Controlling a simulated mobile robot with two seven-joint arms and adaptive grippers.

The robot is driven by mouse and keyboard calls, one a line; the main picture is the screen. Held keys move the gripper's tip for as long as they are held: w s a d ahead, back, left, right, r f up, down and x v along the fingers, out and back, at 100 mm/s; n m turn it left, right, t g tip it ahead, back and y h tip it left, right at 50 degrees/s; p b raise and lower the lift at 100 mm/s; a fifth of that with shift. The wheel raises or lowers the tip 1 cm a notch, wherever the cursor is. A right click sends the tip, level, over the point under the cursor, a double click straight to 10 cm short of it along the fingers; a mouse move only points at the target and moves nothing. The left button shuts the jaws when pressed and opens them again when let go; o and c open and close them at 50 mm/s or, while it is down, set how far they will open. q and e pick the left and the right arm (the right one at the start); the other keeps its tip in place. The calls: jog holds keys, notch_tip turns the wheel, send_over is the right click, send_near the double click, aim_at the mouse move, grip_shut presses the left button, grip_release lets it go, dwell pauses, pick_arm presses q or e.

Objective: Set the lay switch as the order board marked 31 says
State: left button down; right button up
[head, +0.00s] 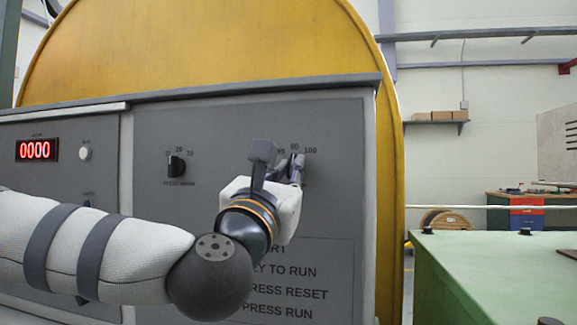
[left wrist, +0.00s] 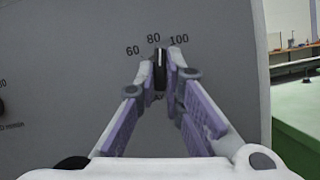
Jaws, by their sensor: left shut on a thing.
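A black rotary switch (left wrist: 160,72) with marks 60, 80 and 100 sits on the grey control panel (head: 335,200). Its white pointer line points up, close to the 80 mark. My left gripper (left wrist: 161,66) is shut on this switch, one finger on each side. In the head view the gripper (head: 292,170) hides most of the switch. No order board marked 31 is in view. My right gripper is not in view.
A second black rotary switch (head: 176,166) sits further left on the panel. A red display (head: 37,149) reads 0000, with a white button (head: 84,153) beside it. A green surface (head: 480,265) stands at the right. A yellow round housing (head: 210,45) rises behind the panel.

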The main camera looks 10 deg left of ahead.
pick_arm(q)
jog(key=m+h+p, duration=0.1)
jog(key=m, duration=0.2)
jog(key=m+g+h+p, duration=0.1)
jog(key=m+p, duration=0.1)
jog(key=m, duration=0.1)
jog(key=r+m+g+h+p, duration=0.1)
jog(key=m, duration=0.2)
jog(key=shift+a+h, duration=0.3)
jog(key=shift+h, duration=0.1)
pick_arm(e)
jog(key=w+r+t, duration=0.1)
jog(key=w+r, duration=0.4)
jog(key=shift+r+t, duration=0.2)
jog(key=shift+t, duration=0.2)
pick_arm(q)
jog(key=c, duration=1.7)
grip_release()
jog(key=shift+s, duration=0.1)
jog(key=v, duration=1.1)
jog(key=shift+s+f+m, duration=0.3)
jog(key=shift+f, duration=0.05)
